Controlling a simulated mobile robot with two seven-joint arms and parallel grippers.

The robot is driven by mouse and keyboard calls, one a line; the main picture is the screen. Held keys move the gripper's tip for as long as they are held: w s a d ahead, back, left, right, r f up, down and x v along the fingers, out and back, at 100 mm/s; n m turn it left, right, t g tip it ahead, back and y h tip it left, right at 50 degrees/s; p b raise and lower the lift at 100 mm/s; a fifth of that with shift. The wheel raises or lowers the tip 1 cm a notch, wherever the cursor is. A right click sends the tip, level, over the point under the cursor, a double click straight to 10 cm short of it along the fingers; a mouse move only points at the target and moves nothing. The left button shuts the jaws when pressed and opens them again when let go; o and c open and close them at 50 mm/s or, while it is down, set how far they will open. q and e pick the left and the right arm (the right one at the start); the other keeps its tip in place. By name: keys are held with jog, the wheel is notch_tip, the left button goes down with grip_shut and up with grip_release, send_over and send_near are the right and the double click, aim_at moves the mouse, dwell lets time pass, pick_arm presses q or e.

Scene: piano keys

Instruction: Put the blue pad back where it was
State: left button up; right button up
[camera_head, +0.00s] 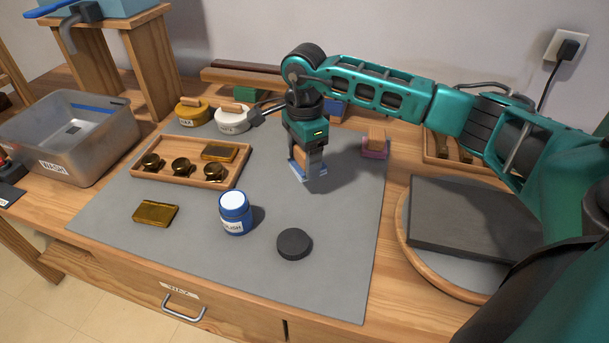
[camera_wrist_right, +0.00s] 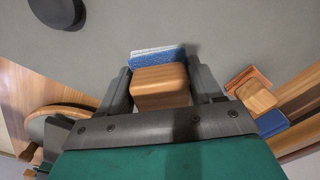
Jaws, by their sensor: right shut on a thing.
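My right gripper (camera_head: 309,172) is shut on the wooden handle of the blue pad (camera_head: 297,168). The gripper points down over the grey mat (camera_head: 330,235), near its back right part. In the right wrist view the wooden handle (camera_wrist_right: 160,88) sits between the two fingers, and the pad's blue and pale edge (camera_wrist_right: 157,53) shows beyond it. I cannot tell whether the pad touches the mat. My left gripper is not in view.
A pink pad with a wooden handle (camera_head: 375,147) stands to the right. A blue block (camera_head: 335,108) is behind the gripper. A blue jar (camera_head: 235,214), a black disc (camera_head: 294,243) and a wooden tray (camera_head: 150,178) are on the mat.

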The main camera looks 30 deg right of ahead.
aim_at(304, 189)
jog(key=shift+f, duration=2.65)
jog(key=shift+f+b, duration=0.25)
jog(key=shift+b, duration=0.05)
jog(key=o, duration=1)
jog(key=shift+r, duration=0.2)
notch_tip(304, 189, up, 12)
jog(key=shift+r+p, duration=0.1)
jog(key=shift+p, duration=0.2)
